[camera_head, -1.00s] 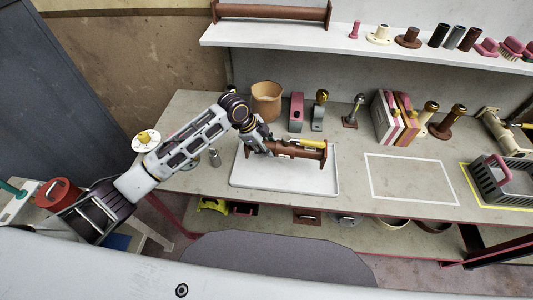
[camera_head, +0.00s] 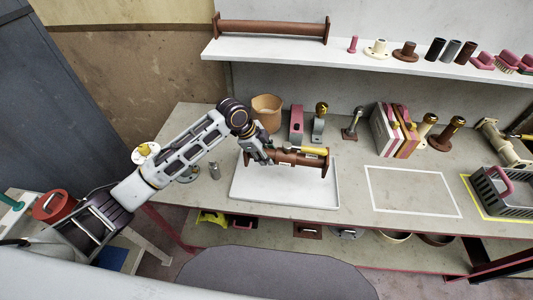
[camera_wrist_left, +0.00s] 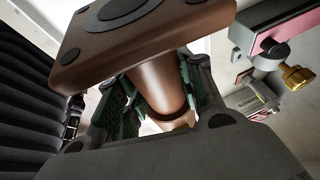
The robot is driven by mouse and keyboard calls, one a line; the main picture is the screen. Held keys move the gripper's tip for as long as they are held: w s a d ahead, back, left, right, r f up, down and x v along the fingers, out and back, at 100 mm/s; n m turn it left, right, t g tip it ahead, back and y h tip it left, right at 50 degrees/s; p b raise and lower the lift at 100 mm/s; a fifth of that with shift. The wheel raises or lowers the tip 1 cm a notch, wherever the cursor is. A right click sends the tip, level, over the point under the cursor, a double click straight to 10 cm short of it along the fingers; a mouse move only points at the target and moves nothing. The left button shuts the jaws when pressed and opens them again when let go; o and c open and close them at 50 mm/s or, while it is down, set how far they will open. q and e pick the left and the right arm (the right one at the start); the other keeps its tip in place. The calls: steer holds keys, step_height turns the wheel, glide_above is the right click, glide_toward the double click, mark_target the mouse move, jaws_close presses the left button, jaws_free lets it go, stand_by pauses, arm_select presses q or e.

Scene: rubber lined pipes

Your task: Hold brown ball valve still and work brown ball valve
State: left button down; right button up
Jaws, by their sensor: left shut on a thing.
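The brown ball valve (camera_head: 292,158) lies lengthwise over the white tray (camera_head: 285,192) in the head view. Its yellow lever (camera_head: 309,149) points to the right along the top of the body. My left gripper (camera_head: 262,160) is shut on the left end of the valve. In the left wrist view the fingers (camera_wrist_left: 160,100) sit on both sides of the brown pipe neck (camera_wrist_left: 160,82), behind the square end flange (camera_wrist_left: 140,38). The lever is hidden in that view. My right gripper is not in view.
A tan bucket (camera_head: 267,112) and small valves stand behind the tray. Pink and white binders (camera_head: 393,130) are to the right. A grey basket (camera_head: 503,190) sits at the far right. The white-outlined area (camera_head: 412,191) is empty. A shelf (camera_head: 370,48) runs above.

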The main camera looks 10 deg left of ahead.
arm_select(q)
steer(key=shift+r+p, duration=0.15)
steer(key=shift+p, duration=0.25)
steer(key=shift+f+b, duration=1.75)
steer(key=shift+f, duration=3.3)
stand_by(0.5)
